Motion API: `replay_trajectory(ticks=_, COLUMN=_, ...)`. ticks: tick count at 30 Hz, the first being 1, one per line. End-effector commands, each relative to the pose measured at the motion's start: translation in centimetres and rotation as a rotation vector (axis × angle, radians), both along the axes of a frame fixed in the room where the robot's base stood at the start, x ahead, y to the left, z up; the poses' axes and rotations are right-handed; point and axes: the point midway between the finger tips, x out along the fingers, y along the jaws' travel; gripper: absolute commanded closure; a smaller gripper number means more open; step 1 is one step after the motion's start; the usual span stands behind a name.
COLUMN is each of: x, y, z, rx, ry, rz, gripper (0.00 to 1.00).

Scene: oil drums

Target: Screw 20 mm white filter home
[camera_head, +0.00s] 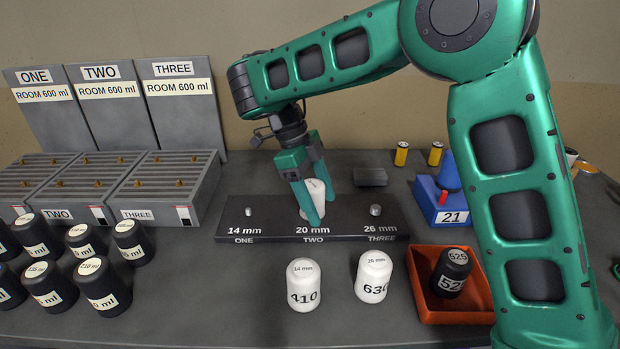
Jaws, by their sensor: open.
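A white filter (317,192) stands at the middle place, marked 20 mm TWO, of the dark block (268,229). It looks slightly tilted, and its lower end is partly hidden by a green finger. My gripper (312,205) reaches down from above with its green fingers around the filter. Its jaws are open, and I cannot tell whether a finger touches the filter. The 14 mm stud (248,211) and the 26 mm stud (376,210) on the block are bare. Whether the filter sits flush on its stud is hidden.
White filters marked 410 (303,286) and 630 (373,278) stand in front of the block. An orange tray (421,297) holds a black 525 drum (452,272). A blue device (446,203) reads 21. Black drums (102,287) and grey racks (160,187) fill the left.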

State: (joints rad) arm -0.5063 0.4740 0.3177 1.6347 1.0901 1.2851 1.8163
Motion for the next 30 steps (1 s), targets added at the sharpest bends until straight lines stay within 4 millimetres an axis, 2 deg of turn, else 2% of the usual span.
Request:
replay_trajectory(ticks=6, x=0.3, y=1.0, z=2.0, rx=0.003, ry=-0.003, rz=0.003, gripper=0.33)
replay_trajectory(ticks=16, x=0.8, y=1.8, z=4.3, rx=0.002, ry=-0.002, rz=0.003, gripper=0.33)
replay_trajectory(ticks=30, x=1.3, y=2.6, z=6.6, rx=0.001, ry=0.000, rz=0.003, gripper=0.33)
